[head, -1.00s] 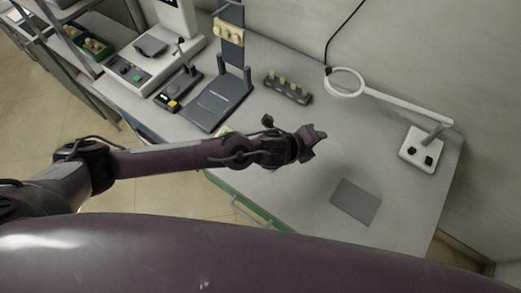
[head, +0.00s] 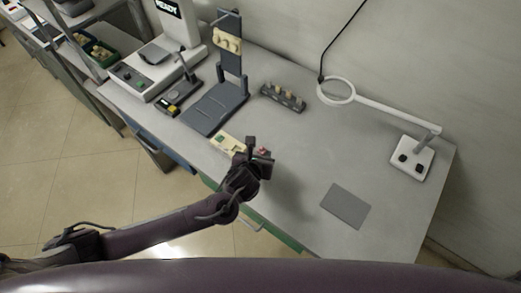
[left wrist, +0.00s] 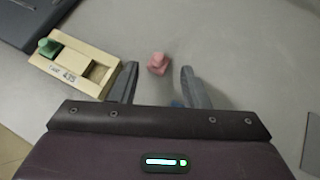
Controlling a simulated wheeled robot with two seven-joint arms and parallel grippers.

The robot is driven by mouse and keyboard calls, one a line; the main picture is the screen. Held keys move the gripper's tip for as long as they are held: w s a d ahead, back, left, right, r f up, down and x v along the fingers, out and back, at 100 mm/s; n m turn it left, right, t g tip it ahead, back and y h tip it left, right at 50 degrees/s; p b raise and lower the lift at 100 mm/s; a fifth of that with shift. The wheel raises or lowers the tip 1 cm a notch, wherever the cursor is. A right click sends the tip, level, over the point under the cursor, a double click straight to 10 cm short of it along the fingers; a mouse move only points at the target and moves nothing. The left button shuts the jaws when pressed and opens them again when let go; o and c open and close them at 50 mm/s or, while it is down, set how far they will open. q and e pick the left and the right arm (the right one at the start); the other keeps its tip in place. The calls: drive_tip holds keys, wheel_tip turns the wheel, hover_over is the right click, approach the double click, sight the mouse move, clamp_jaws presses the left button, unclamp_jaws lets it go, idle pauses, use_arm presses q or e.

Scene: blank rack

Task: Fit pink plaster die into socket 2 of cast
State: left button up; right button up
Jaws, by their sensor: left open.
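The pink plaster die (left wrist: 157,63) stands on the grey bench top, between and just beyond the open fingers in the left wrist view. In the head view the die (head: 263,151) shows just past my left gripper (head: 261,163), partly hidden by it. My left gripper (left wrist: 157,83) is open and empty, with the die apart from its fingers. The cream cast (left wrist: 75,63) lies left of the die; a green die (left wrist: 49,47) sits in its far-left socket and the socket nearer the gripper looks empty. The cast (head: 228,142) is also partly visible in the head view.
A dark stand (head: 215,108) with a cream model is behind the cast. A small rack (head: 283,97) of dies stands farther back. A magnifier lamp (head: 412,157) and a grey mat (head: 346,206) are at the right. The bench between the die and mat is clear.

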sight(262, 148)
use_arm(q)
drive_tip(key=shift+p+x, duration=0.55)
drive_tip(key=shift+x, duration=2.3)
drive_tip(key=shift+r, duration=0.1)
clamp_jaws()
